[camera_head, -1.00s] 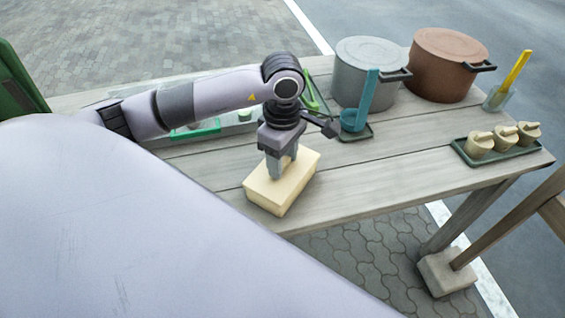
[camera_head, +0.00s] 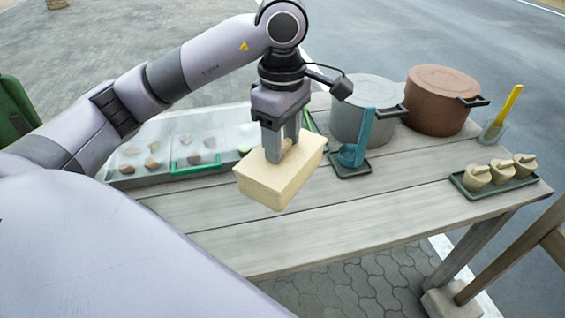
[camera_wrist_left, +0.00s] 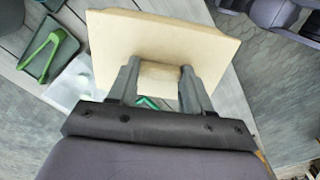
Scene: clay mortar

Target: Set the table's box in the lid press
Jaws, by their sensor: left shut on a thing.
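The pale yellow box (camera_head: 276,186) is held in the air above the wooden table, a little tilted in the head view. My left gripper (camera_head: 288,152) is shut on a small raised part on top of the box. In the left wrist view the box (camera_wrist_left: 160,38) fills the upper middle, with the gripper's fingers (camera_wrist_left: 158,88) on both sides of the raised part. My right gripper is not in view. I cannot make out a lid press in these frames.
Behind stand a grey pot (camera_head: 360,118), a brown pot (camera_head: 438,105) and a blue ladle (camera_head: 364,130) on a small tray. A green tray (camera_head: 510,183) holds several small pots. A shallow case (camera_head: 130,180) lies back left.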

